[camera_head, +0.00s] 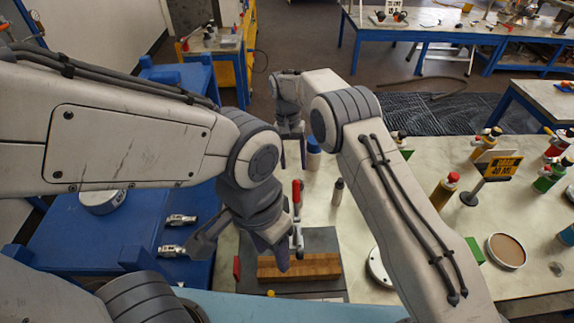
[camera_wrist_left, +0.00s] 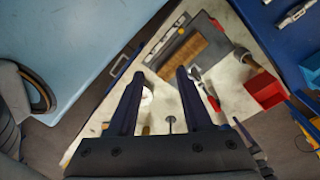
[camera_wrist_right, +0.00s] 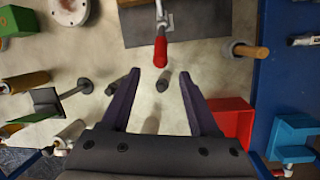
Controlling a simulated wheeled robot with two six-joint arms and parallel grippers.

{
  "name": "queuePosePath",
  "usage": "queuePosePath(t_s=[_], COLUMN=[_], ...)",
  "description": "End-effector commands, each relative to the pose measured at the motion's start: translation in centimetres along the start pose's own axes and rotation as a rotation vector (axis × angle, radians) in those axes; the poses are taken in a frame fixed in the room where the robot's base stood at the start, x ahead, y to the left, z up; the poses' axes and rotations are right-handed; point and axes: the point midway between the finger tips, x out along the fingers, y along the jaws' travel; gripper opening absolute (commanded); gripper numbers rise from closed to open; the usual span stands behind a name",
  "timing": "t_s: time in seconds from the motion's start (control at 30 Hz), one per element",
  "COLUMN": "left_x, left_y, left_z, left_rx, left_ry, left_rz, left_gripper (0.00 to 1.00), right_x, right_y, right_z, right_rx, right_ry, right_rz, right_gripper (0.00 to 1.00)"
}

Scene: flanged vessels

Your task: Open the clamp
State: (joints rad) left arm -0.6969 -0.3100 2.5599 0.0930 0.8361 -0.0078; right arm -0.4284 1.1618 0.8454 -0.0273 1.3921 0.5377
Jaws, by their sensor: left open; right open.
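The clamp has a red handle (camera_head: 297,192) and a metal body (camera_head: 298,240) on a grey plate (camera_head: 322,238) beside a wooden block (camera_head: 300,267). In the head view the handle points toward the far side; its exact tilt is hard to tell. My left gripper (camera_head: 237,258) is open and empty, near the plate's left side; in its wrist view (camera_wrist_left: 160,74) the red handle (camera_wrist_left: 214,103) lies to the right. My right gripper (camera_head: 293,163) is open and empty beyond the handle. In the right wrist view the handle (camera_wrist_right: 161,52) lies just ahead, between the fingertips' lines.
Bottles and a yellow sign (camera_head: 503,167) stand on the right of the pale table. A small dark bottle (camera_head: 338,191) stands close to the clamp's right. A red bin (camera_wrist_right: 232,118) is near the right gripper. A blue table (camera_head: 75,235) lies left.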

Motion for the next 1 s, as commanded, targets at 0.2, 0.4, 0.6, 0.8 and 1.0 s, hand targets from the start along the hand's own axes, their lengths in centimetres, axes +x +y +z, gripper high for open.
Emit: queuePosePath(t_s=[0.2,0.4,0.6,0.8,1.0], left_x=[-0.4,-0.4,0.7,3.0,5.0], left_y=[0.0,0.0,-0.1,-0.3,-0.5], left_z=[0.0,0.0,0.0,0.0,0.0], left_rx=[0.001,0.001,0.001,0.002,0.003], left_ry=[0.000,0.000,0.000,0.000,0.000], left_rz=[0.000,0.000,-0.001,-0.003,-0.006], left_gripper=[0.50,0.31,0.00,0.00,0.00], right_x=[-0.6,-0.6,-2.1,-4.9,-6.0], right_y=[0.4,0.4,0.0,0.0,1.4], right_z=[0.0,0.0,1.7,7.3,14.3], right_rx=[0.005,0.004,-0.049,-0.190,-0.338], right_ry=[-0.001,0.000,0.019,0.068,0.121], right_rz=[-0.001,-0.001,-0.017,-0.051,-0.086], right_gripper=[0.61,0.61,0.61,0.61,0.61])
